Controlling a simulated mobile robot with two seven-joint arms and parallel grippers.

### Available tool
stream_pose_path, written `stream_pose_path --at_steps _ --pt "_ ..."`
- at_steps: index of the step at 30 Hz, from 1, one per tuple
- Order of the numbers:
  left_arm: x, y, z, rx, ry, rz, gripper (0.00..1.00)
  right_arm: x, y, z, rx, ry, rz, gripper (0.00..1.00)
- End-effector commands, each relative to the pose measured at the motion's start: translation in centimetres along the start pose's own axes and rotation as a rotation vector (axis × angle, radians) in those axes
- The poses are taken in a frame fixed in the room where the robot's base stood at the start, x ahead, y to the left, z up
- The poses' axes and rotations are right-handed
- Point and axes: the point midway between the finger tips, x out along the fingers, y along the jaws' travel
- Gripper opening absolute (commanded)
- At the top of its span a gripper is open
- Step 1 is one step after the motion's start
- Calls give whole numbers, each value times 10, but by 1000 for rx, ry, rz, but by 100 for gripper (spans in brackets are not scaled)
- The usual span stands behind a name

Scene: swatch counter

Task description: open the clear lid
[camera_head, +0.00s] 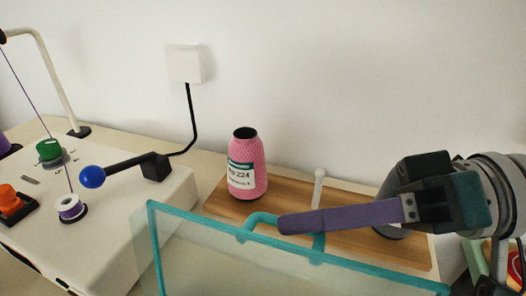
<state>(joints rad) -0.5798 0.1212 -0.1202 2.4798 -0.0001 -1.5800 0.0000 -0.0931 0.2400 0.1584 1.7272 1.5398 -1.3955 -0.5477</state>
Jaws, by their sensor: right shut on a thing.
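The clear lid (200,252) is a see-through panel with a teal rim, in the lower middle of the head view. It appears to stand raised, with its top edge sloping down to the right; its lower part is cut off by the frame. A teal handle (262,217) sticks out at its top edge. My right gripper (290,224) comes in from the right, its purple fingers shut on the handle. The fingers hide part of the handle. My left gripper is not in view.
Behind the lid, a pink thread cone (247,170) stands on a wooden board (290,193), near a white peg (318,184). A grey round thing is partly hidden behind my right gripper. At left is a white machine (130,220) with a blue-knobbed lever (92,177) and several spools.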

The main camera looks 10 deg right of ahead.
Motion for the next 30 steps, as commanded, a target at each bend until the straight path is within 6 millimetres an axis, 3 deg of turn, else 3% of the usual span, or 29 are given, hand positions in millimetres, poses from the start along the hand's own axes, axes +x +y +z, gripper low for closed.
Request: stream_pose_path --at_steps 21,30 --pt "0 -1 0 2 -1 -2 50 0 2 2 0 -4 6 0" --pt "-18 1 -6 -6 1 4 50 2 -28 9 -174 -6 70 0"
